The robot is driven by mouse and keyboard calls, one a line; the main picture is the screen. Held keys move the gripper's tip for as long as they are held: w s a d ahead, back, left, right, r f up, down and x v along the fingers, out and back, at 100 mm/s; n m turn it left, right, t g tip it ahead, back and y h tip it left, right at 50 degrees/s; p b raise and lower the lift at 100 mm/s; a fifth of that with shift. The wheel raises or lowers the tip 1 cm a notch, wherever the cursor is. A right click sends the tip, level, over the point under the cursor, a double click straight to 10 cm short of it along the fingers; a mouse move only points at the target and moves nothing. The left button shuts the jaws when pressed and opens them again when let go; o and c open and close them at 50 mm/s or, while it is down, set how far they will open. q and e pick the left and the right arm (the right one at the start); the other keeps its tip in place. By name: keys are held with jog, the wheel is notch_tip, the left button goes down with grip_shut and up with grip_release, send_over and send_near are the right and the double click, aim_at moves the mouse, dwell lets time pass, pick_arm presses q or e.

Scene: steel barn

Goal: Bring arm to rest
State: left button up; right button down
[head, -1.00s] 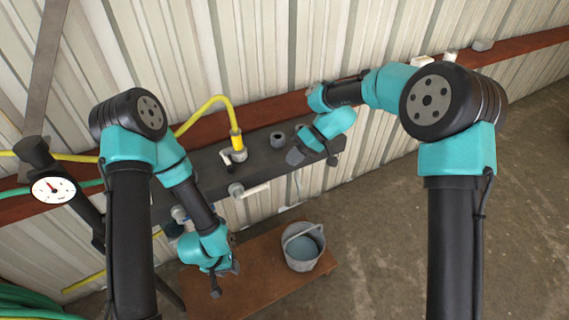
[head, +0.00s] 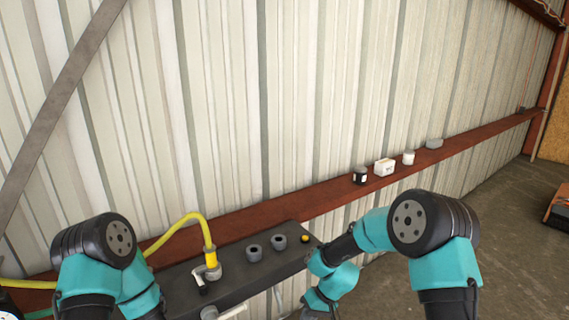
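My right arm comes in from the lower right. Its gripper (head: 316,309) hangs at the bottom edge, just in front of the right end of the dark shelf (head: 185,281), and is partly cut off. I cannot tell whether its fingers are open or shut. My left arm shows only its upper links at the lower left; its gripper is below the picture.
The shelf carries a yellow hose with its fitting (head: 210,262), two grey rings (head: 254,252) (head: 279,242) and a small orange-yellow piece (head: 305,239). A red rail (head: 330,197) along the corrugated wall holds several small containers.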

jog(key=s+d+f+m+t+h, duration=0.1)
jog(key=s+d+f+m, duration=0.2)
jog(key=s+d+f, duration=0.4)
jog(key=s+d+f+m+t+h, duration=0.1)
jog(key=s+d+f+m+t, duration=0.1)
jog(key=s+d+f, duration=0.5)
jog(key=s+d, duration=0.1)
jog(key=s, duration=0.5)
jog(key=shift+s+d+f+m+h, duration=0.2)
jog(key=shift+d+m+h, duration=0.1)
jog(key=shift+d+m, duration=0.1)
